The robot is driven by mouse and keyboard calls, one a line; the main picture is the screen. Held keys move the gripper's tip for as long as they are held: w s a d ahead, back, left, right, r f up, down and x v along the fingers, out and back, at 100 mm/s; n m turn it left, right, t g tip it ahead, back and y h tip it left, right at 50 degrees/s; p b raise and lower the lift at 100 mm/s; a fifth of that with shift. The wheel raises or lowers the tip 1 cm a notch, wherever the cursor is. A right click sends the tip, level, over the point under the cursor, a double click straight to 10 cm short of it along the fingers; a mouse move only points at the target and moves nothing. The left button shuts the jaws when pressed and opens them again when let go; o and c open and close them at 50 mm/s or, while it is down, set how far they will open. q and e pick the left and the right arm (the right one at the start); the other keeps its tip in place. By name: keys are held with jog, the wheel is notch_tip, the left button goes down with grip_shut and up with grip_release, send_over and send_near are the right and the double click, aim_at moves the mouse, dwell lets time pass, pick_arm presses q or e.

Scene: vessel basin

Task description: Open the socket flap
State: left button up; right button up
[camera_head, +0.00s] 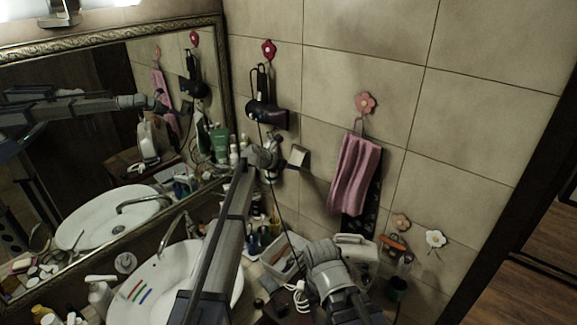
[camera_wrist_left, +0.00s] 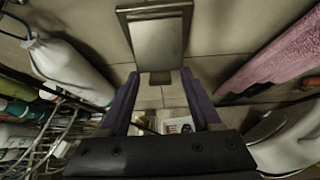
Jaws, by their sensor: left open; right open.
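The socket flap (camera_head: 298,156) is a pale square on the tiled wall, right of the mirror. In the left wrist view the socket flap (camera_wrist_left: 158,45) is a grey panel within a darker frame, at top centre. I cannot tell how far it stands off the wall. My left gripper (camera_head: 274,160) is just left of the flap in the head view. In the wrist view my left gripper (camera_wrist_left: 161,98) is open and empty, its fingers apart below the flap. My right gripper (camera_head: 323,252) is low, by a white appliance, its fingertips hard to make out.
A pink towel (camera_head: 355,175) hangs right of the flap. A hair dryer (camera_head: 266,113) hangs above left, its dark cord passing near my left gripper. The sink (camera_head: 160,285), bottles and a white appliance (camera_head: 356,247) crowd the counter.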

pick_arm(q)
jog(key=s+a+r+p, duration=0.1)
jog(key=s+a, duration=0.7)
jog(key=s, duration=0.3)
jog(key=shift+s+a+r+p, duration=0.3)
jog(key=shift+s+r+p, duration=0.05)
